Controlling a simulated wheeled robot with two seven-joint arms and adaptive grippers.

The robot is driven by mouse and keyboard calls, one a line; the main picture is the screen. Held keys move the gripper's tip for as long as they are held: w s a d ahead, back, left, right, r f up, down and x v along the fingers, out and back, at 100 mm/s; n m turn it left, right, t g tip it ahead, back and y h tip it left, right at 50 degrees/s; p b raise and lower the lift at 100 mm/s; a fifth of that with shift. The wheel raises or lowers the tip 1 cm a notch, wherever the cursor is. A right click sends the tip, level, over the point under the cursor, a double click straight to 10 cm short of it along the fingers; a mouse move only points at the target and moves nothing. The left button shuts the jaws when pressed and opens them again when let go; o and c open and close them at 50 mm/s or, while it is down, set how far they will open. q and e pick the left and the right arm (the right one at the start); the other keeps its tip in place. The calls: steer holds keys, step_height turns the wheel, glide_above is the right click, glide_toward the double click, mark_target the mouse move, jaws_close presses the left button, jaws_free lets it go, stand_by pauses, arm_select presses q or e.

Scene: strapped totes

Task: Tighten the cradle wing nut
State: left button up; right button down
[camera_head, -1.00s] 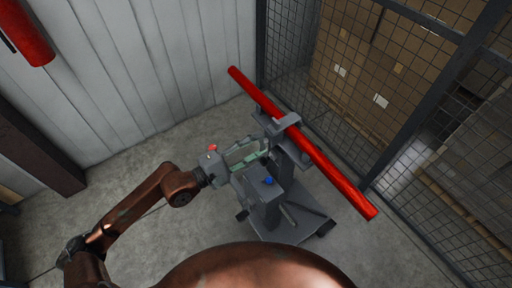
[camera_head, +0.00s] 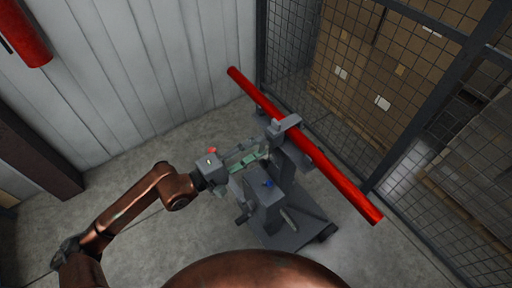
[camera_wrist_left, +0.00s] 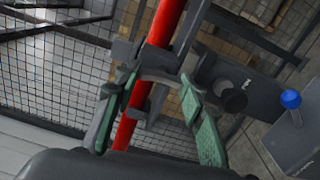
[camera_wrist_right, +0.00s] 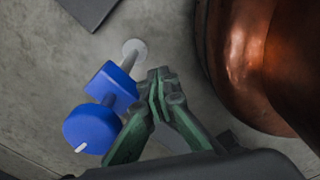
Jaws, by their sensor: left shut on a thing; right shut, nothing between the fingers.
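A long red pipe (camera_head: 330,168) lies slanted in a grey cradle (camera_head: 285,126) on top of a grey stand (camera_head: 265,197). My left gripper (camera_head: 262,153), with green fingers, reaches the cradle's near side below the pipe. In the left wrist view, the left gripper (camera_wrist_left: 160,82) has a finger on each side of a small grey curved part (camera_wrist_left: 160,77), apparently the cradle wing nut, in front of the pipe (camera_wrist_left: 165,25). Its details are partly hidden by the fingers. My right gripper (camera_wrist_right: 160,85) is shut and empty, fingertips together, in its own wrist view.
A blue knob (camera_head: 268,183) sits on the stand. Blue round and blocky parts (camera_wrist_right: 92,128) lie beside the right gripper. A wire mesh fence (camera_head: 400,100) stands behind the pipe, with cardboard boxes beyond. Bare floor (camera_head: 130,190) lies to the left.

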arm_select(q)
steer(key=o, duration=1.2)
steer(key=shift+c, duration=0.2)
steer(key=v, duration=1.2)
